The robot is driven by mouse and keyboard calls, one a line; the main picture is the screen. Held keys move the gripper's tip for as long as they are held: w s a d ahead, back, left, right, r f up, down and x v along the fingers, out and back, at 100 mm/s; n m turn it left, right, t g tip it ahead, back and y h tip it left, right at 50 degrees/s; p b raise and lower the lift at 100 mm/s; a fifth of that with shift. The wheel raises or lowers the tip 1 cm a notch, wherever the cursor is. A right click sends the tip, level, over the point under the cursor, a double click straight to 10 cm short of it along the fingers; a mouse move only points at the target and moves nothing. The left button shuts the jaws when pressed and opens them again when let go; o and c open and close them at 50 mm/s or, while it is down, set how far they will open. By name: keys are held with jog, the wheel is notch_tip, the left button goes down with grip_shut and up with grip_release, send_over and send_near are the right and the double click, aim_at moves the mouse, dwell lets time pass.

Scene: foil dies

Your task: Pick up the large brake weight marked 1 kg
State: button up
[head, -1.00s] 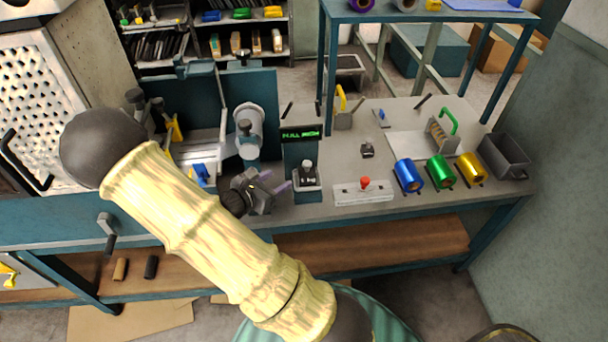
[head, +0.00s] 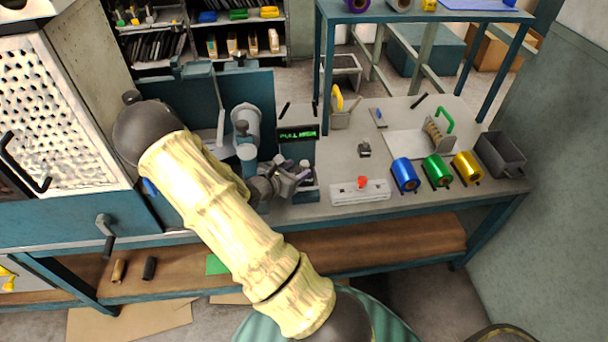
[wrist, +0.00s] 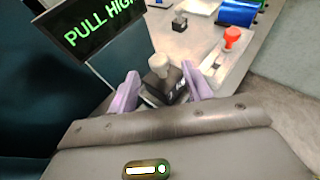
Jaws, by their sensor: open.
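The large brake weight (wrist: 164,84) is a dark block with a pale grey knob. In the wrist view it sits between the two purple fingers of my gripper (wrist: 160,80), just below the display. I cannot read its marking clearly. My gripper is open, one finger on each side of the weight; I cannot tell whether either finger touches it. In the head view my gripper (head: 293,178) is at the teal stand near the bench's front edge and hides most of the weight. A smaller dark weight (head: 364,150) stands further back on the bench.
A display (head: 298,133) reading "PULL HIGH" rises close behind my gripper. To the right are a white plate with a red knob (head: 362,182), blue (head: 405,175), green (head: 437,169) and gold (head: 467,166) foil rolls, and a grey bin (head: 502,154).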

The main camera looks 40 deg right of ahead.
aim_at(303, 163)
jog(key=x, duration=0.4)
jog(key=shift+w+d+r+p, duration=0.2)
jog(key=shift+d+p, duration=0.1)
jog(key=shift+d, duration=0.15)
jog(key=shift+c, duration=0.4)
grip_shut()
dwell(0.8)
